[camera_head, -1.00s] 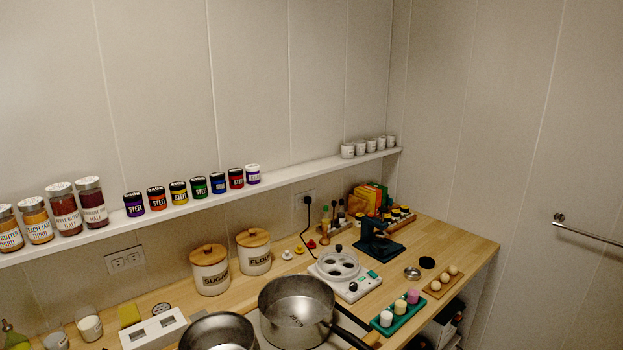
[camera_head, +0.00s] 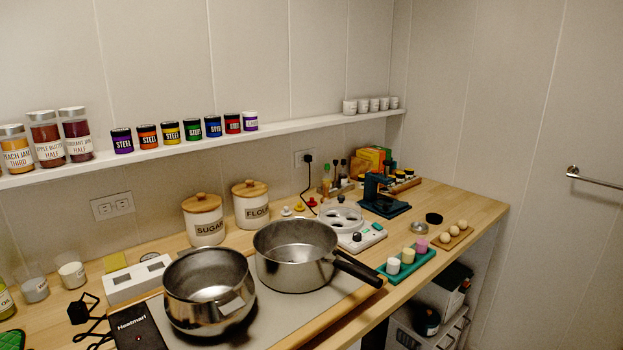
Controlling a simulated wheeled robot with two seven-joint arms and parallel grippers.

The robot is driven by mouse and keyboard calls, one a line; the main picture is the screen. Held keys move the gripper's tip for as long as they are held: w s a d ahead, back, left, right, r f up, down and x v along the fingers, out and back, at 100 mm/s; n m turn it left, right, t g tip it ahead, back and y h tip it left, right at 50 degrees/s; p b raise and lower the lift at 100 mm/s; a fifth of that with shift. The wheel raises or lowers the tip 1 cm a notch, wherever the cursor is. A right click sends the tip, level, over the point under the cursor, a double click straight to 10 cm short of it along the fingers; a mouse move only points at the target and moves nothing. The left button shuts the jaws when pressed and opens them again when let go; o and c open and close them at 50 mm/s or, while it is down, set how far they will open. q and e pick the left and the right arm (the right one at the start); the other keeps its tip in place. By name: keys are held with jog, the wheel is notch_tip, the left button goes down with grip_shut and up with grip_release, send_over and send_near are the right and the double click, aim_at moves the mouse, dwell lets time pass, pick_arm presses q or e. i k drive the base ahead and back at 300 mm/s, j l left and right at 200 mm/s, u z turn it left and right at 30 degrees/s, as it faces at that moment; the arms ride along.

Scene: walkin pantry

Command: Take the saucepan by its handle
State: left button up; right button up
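A steel saucepan (camera_head: 292,264) with a long dark handle (camera_head: 357,269) sits on the cooktop (camera_head: 290,312). Its handle points right, toward the counter's front edge, near the green tray. A second steel pot (camera_head: 193,318) with a short metal handle stands to its left on the same cooktop. Neither of my grippers shows in the head view.
A green tray (camera_head: 391,277) with several small coloured pieces lies just beyond the saucepan handle. A white device with a round top (camera_head: 376,232) stands behind it. Sugar (camera_head: 206,232) and flour (camera_head: 251,214) canisters stand behind the pots. The counter's right end has some bare wood.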

aim_at(293, 255)
jog(key=i+l+z, duration=0.1)
jog(key=l, duration=0.25)
jog(key=i+l, duration=0.15)
jog(key=l, duration=0.2)
jog(key=i+l+z, duration=0.15)
jog(key=l, duration=0.2)
jog(key=i+l, duration=0.15)
jog(key=l, duration=0.2)
jog(key=z, duration=0.05)
